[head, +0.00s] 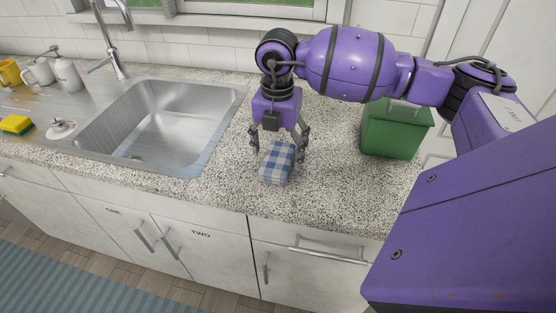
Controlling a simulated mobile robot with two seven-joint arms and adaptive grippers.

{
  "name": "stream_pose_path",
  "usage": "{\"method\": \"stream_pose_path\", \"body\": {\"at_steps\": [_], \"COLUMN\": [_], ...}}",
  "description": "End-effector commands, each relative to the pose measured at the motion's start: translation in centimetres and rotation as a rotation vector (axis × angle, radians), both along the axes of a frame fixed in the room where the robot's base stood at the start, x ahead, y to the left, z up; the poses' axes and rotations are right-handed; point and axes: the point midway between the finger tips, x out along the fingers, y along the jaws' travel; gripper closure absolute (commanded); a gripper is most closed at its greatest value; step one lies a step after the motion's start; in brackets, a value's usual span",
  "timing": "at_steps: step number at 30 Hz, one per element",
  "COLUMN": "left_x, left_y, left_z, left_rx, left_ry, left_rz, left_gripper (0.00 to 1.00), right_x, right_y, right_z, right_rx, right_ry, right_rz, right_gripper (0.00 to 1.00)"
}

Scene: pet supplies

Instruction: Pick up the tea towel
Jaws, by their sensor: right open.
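The tea towel (276,166) is a folded blue and white checked cloth. It lies on the speckled counter to the right of the sink, near the counter's front edge. My right gripper (279,152) is open and points down over the towel, with one finger to its left and one to its right. Whether the fingers touch the cloth cannot be told. The far part of the towel is partly under the gripper. My left gripper is not in view.
A steel sink (103,138) with a tall tap (115,42) is to the left. A green bin (393,131) stands on the counter to the right. Counter (325,200) right of the towel is clear.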

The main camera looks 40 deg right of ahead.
Motion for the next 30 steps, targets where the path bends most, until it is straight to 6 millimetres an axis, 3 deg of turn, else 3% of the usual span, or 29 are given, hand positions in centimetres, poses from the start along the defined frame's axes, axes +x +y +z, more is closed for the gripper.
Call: {"method": "stream_pose_path", "body": {"at_steps": [6, 12, 23, 30], "left_x": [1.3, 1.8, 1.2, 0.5], "left_y": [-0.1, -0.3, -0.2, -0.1], "left_z": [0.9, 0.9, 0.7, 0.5], "left_rx": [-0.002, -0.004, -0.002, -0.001], "left_ry": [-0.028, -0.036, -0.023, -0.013], "left_rz": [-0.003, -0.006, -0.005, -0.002], "left_gripper": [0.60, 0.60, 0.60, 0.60], "right_x": [0.0, 0.0, 0.0, 0.0], "right_y": [-0.1, -0.1, -0.1, -0.1], "right_z": [-2.8, -2.9, -2.9, -2.8], "right_rx": [0.001, 0.001, 0.001, 0.001], "right_ry": [0.000, -0.001, -0.001, -0.001], "right_rz": [0.001, 0.001, 0.001, 0.001], "right_gripper": [0.25, 0.25, 0.72, 0.74]}}
